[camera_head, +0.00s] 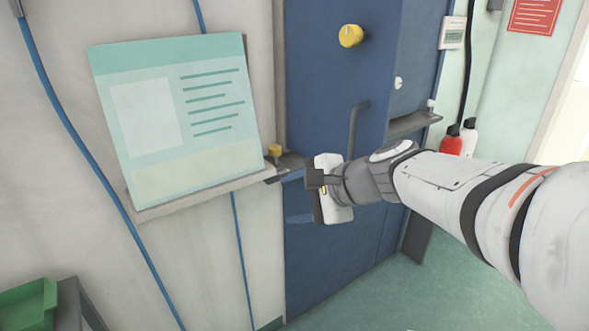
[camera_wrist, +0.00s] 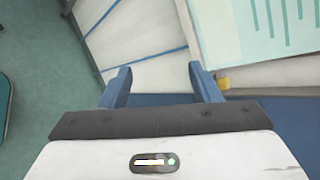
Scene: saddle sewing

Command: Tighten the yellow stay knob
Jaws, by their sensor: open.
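A small yellow knob (camera_head: 275,151) stands upright on a dark bracket (camera_head: 288,163) at the right end of the poster's ledge. In the wrist view a yellow knob (camera_wrist: 223,83) shows just right of the right finger, outside the jaws. A larger round yellow knob (camera_head: 350,36) is on the upper blue door. Which one is the stay knob is not marked. My gripper (camera_head: 293,198) is in front of the blue door, just below and right of the small knob. Its blue fingers (camera_wrist: 162,82) are apart, with nothing between them.
A teal and white poster board (camera_head: 175,120) leans on the ledge (camera_head: 200,193). A grey door handle (camera_head: 356,130) is behind my wrist. Red (camera_head: 451,142) and white (camera_head: 468,137) bottles stand to the right. A green bin (camera_head: 28,305) is at lower left.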

